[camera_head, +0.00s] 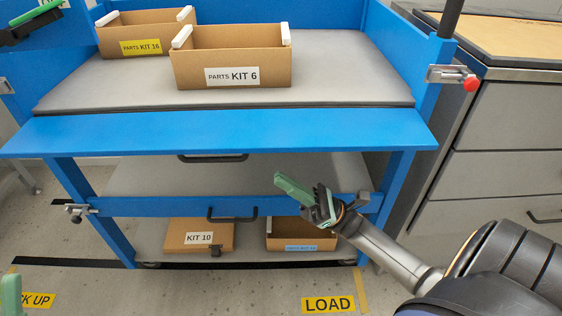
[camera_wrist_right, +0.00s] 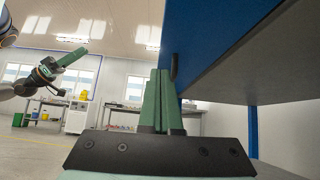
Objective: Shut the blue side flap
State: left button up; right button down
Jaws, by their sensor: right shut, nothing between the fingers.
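The blue side flap (camera_head: 220,132) is a long panel along the front of the blue cart. It is folded outward from the grey top shelf, sloping toward me. My right gripper (camera_head: 296,190) is shut and empty, below the flap and in front of the lower shelf. In the right wrist view its green fingers (camera_wrist_right: 158,100) are together. The flap's underside (camera_wrist_right: 225,35) fills the upper right there, close to the fingertips; contact cannot be told. My left gripper shows only as a green fingertip (camera_head: 11,296) at the lower left; it also appears in the right wrist view (camera_wrist_right: 68,59).
Two cartons, KIT 16 (camera_head: 147,33) and KIT 6 (camera_head: 232,57), stand on the top shelf. A latch with a red knob (camera_head: 454,77) is on the right post. KIT 10 (camera_head: 199,237) and another carton sit below. Grey drawers (camera_head: 505,135) stand close at right.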

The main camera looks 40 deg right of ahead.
jog(key=shift+w+a+r, duration=0.1)
jog(key=shift+a+r, duration=0.05)
jog(key=shift+r, duration=0.7)
jog(key=shift+w+a+r, duration=0.1)
jog(key=shift+a+r, duration=0.1)
jog(key=shift+r, duration=0.6)
jog(key=shift+w+a+r, duration=0.1)
jog(key=shift+a+r, duration=0.05)
jog(key=shift+r, duration=0.7)
